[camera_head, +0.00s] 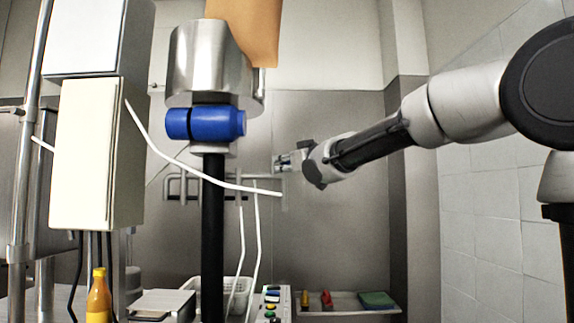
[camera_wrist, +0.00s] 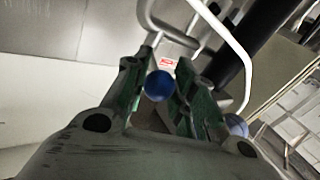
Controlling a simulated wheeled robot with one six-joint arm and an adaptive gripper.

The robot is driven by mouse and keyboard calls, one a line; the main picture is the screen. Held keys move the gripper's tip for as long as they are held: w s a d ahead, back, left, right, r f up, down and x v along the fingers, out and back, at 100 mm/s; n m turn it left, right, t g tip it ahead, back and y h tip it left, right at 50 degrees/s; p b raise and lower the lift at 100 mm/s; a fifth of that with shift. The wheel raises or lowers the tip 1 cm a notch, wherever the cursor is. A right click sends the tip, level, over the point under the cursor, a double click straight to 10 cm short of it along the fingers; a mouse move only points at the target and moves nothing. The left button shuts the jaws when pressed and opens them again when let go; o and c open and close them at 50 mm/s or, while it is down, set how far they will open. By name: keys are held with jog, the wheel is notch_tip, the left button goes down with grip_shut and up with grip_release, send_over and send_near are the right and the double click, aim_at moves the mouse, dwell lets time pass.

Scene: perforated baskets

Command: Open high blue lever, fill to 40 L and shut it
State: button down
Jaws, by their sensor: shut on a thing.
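My gripper (camera_head: 292,161) is beside the grey bent pipes in the middle of the head view. In the wrist view my gripper (camera_wrist: 161,72) has its green-lined fingers on either side of a round blue lever end (camera_wrist: 158,85), closed on it. The rest of this lever is hidden, and I cannot tell its angle. A second blue round part (camera_wrist: 236,125) shows right of the fingers in the wrist view. A large blue fitting (camera_head: 212,124) sits under a steel cylinder (camera_head: 205,62) above a black pipe (camera_head: 213,240). No litre reading is legible.
White hoses (camera_head: 257,240) hang near my gripper, and one curves close to the right finger in the wrist view (camera_wrist: 236,45). A button panel (camera_head: 272,305), a white basket (camera_head: 235,288) and a shelf (camera_head: 345,305) are below. A yellow bottle (camera_head: 98,297) stands left.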

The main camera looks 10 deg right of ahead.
jog(key=shift+a, duration=0.1)
dwell(0.4)
jog(key=c, duration=1.1)
grip_release()
jog(key=shift+c, duration=0.2)
jog(key=v, duration=1.2)
